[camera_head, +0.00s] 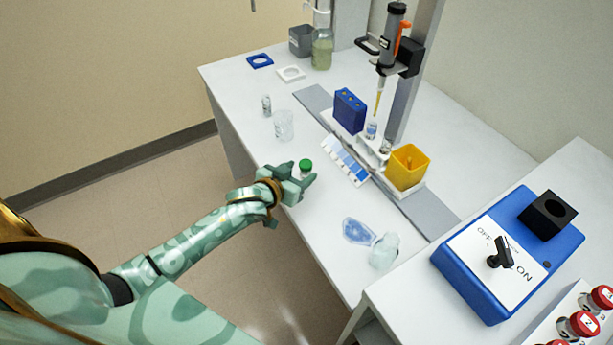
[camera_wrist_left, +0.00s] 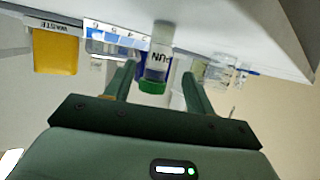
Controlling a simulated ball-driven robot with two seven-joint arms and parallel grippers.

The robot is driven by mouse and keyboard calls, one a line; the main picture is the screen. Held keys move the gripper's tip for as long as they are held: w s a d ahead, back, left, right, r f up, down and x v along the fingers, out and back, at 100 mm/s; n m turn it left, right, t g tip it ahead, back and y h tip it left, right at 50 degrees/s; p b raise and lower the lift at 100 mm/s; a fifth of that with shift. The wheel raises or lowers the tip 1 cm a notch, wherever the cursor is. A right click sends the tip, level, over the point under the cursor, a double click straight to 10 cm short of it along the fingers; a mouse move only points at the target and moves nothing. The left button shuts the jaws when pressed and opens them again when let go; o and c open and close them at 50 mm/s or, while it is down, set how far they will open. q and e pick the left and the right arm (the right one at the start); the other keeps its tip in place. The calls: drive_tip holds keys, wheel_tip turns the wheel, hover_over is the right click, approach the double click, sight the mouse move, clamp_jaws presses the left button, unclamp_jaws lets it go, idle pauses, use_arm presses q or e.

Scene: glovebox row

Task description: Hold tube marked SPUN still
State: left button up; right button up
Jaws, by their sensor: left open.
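The tube marked SPUN (camera_head: 306,165) has a green cap and stands near the table's front edge in the head view. My left gripper (camera_head: 303,181) is at the tube, its fingers open. In the left wrist view, which is upside down, the tube (camera_wrist_left: 158,52) shows its label, partly readable as "SPUN", and its green cap. It lies between the two spread fingers of my left gripper (camera_wrist_left: 161,72), with a visible gap on each side. In the head view the fingers hide the tube's lower part. My right gripper is not in view.
Behind the tube are a blue-striped card (camera_head: 346,160), a blue rack (camera_head: 349,110), a yellow waste bin (camera_head: 407,167) and a pipette on a stand (camera_head: 393,40). A clear beaker (camera_head: 284,126) and small vial (camera_head: 266,105) stand further left. A blue switch box (camera_head: 490,270) is at right.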

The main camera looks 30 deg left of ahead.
sight(303, 173)
use_arm(q)
drive_tip(key=x, duration=0.1)
drive_tip(key=b+x, duration=0.1)
drive_tip(key=x, duration=0.1)
drive_tip(key=b+x, duration=0.1)
drive_tip(key=shift+w+d+f, duration=0.1)
drive_tip(key=shift+d+f, duration=0.1)
drive_tip(key=shift+d, duration=0.15)
drive_tip(key=shift+w, duration=0.2)
drive_tip(key=shift+r, duration=0.15)
drive_tip(key=c, duration=1.1)
